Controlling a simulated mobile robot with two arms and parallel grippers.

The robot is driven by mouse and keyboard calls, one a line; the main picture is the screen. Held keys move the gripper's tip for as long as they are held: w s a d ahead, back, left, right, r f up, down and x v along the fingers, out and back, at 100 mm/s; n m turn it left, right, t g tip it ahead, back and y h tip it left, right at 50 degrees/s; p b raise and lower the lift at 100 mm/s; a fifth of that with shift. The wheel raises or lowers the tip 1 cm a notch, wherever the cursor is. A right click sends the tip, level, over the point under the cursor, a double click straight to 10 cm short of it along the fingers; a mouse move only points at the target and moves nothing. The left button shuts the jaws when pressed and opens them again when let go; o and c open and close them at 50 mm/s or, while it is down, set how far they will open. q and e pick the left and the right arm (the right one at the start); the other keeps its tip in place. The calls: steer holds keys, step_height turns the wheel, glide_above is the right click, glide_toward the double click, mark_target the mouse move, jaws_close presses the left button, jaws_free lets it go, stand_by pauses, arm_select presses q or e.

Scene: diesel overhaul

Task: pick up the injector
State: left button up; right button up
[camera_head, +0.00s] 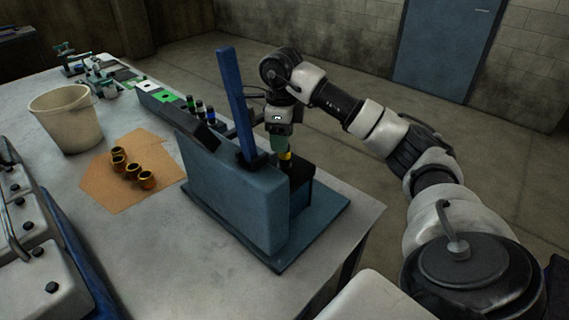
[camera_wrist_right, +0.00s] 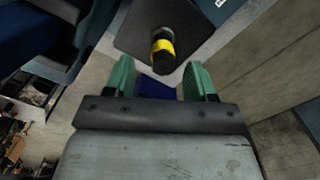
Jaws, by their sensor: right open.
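An injector with a black body and a yellow band (camera_head: 285,157) stands upright at the black block of the blue bench device (camera_head: 235,197). In the right wrist view the injector (camera_wrist_right: 163,48) shows from above, just beyond the fingertips and between their lines. My right gripper (camera_head: 279,146) is over the device, pointing down, with its green fingers close to the injector's top. In the right wrist view the right gripper (camera_wrist_right: 160,76) is open, with nothing between its fingers. The injector's lower part is hidden. My left gripper is not in view.
The device's tall blue lever (camera_head: 238,105) rises just left of my right gripper. Several banded injectors (camera_head: 199,108) stand in a rack behind. A beige bucket (camera_head: 66,117) and brass sleeves on cardboard (camera_head: 104,190) are to the left. Open floor lies right of the table.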

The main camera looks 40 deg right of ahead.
mark_target(285, 156)
steer(key=shift+f, duration=0.7)
steer(key=f, duration=0.1)
steer(key=f+p, duration=0.2)
steer(key=f, duration=0.1)
steer(key=shift+s+d, duration=0.1)
steer(key=shift+d, duration=0.2)
steer(key=shift+f, duration=0.55)
jaws_close()
